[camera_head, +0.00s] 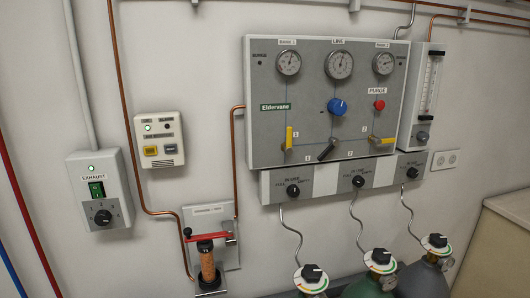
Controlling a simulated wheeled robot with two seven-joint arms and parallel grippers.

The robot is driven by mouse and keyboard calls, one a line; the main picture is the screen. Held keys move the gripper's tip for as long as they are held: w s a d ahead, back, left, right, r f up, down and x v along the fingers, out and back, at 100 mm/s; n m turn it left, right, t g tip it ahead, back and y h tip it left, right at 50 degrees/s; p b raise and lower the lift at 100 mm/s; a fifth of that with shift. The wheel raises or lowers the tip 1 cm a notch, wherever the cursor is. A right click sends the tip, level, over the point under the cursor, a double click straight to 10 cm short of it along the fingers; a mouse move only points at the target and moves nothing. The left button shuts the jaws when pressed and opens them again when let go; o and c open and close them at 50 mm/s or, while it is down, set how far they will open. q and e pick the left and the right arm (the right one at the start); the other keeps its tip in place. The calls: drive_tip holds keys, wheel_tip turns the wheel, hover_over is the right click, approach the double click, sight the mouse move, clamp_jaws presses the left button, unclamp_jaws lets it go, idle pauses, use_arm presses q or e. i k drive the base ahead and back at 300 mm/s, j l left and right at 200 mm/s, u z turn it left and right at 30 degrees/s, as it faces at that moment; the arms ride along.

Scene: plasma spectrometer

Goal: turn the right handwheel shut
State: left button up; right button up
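Three gas cylinders stand at the bottom right, each topped by a black knob-like handwheel over a pale ring with coloured marks. The middle handwheel (381,257) sits on a green cylinder. The left handwheel (312,273) is lowest and partly cut off with its cylinder. How far each is turned is too small to tell. Neither of my grippers is in view.
A grey gas panel (300,105) with gauges, a blue knob and yellow levers hangs above. Thin bent tubes run down from the regulator strip (330,181) towards the cylinders. A beige cabinet (510,215) stands at the right. A red-levered device (207,250) is at the lower left.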

sight(439, 240)
drive_tip(key=z, duration=1.3)
drive_tip(key=i+l+u, duration=0.15)
drive_tip(key=u, duration=1)
drive_tip(key=l+u, duration=0.3)
drive_tip(key=l, duration=0.3)
drive_tip(key=l+u, duration=0.3)
drive_tip(key=l, duration=0.35)
drive_tip(key=l+u, duration=0.25)
drive_tip(key=l, duration=0.4)
drive_tip(key=k+l+u, duration=0.1)
drive_tip(key=l+u, duration=0.2)
drive_tip(key=l, duration=0.35)
